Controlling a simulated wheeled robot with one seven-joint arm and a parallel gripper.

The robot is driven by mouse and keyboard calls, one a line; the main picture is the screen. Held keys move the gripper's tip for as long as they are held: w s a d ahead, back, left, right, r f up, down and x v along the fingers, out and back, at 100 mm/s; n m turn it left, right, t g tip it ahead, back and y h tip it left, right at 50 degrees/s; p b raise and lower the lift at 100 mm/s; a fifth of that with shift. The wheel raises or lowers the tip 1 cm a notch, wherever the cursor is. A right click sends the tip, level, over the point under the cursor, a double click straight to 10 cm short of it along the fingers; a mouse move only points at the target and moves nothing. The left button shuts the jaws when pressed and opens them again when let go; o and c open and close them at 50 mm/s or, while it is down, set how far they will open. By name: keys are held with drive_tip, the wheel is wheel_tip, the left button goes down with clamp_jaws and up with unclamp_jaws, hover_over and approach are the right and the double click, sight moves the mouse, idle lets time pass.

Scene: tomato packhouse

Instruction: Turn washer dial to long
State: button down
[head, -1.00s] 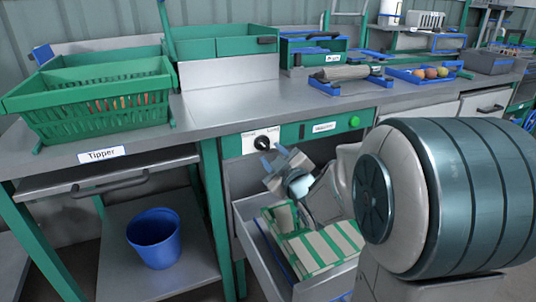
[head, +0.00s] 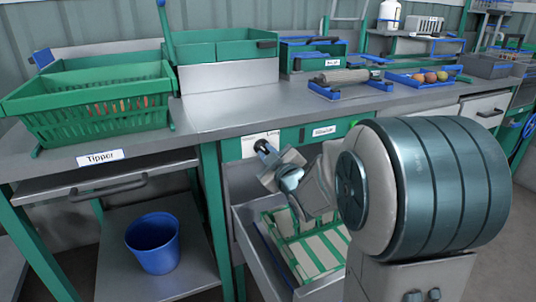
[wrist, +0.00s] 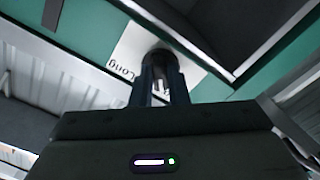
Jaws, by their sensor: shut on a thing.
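The washer dial (wrist: 157,58) is a dark round knob on a white plate (wrist: 128,45) set in the green front panel. The word "Long" shows beside it in the wrist view. My gripper (wrist: 162,75) is shut on the dial, with one finger on each side. In the head view my gripper (head: 262,147) is at the panel and covers most of the dial. The white plate (head: 248,150) shows around it. The dial's pointer is hidden, so I cannot tell its setting.
An open drawer (head: 243,222) with green-and-white contents lies below my gripper. The grey worktop (head: 225,117) runs above the panel. A green crate (head: 90,125) stands at left, and a blue bucket (head: 153,245) sits on the lower shelf.

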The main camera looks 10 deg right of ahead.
drive_tip(key=shift+f+m, duration=0.1)
drive_tip(key=shift+m, duration=0.2)
drive_tip(key=m+b, duration=0.1)
drive_tip(key=m, duration=0.1)
drive_tip(key=shift+m, duration=0.3)
drive_tip(key=m, duration=0.4)
drive_tip(key=shift+a+m, duration=0.1)
drive_tip(key=shift+m, duration=0.2)
drive_tip(key=m, duration=0.4)
drive_tip(key=shift+s+a+p, duration=0.1)
drive_tip(key=shift+p, duration=0.25)
drive_tip(key=shift+f+m+p, duration=0.1)
drive_tip(key=shift+m+p, duration=0.3)
drive_tip(key=shift+m, duration=1.6)
drive_tip(key=c, duration=1.4)
unclamp_jaws()
drive_tip(key=shift+a, duration=0.1)
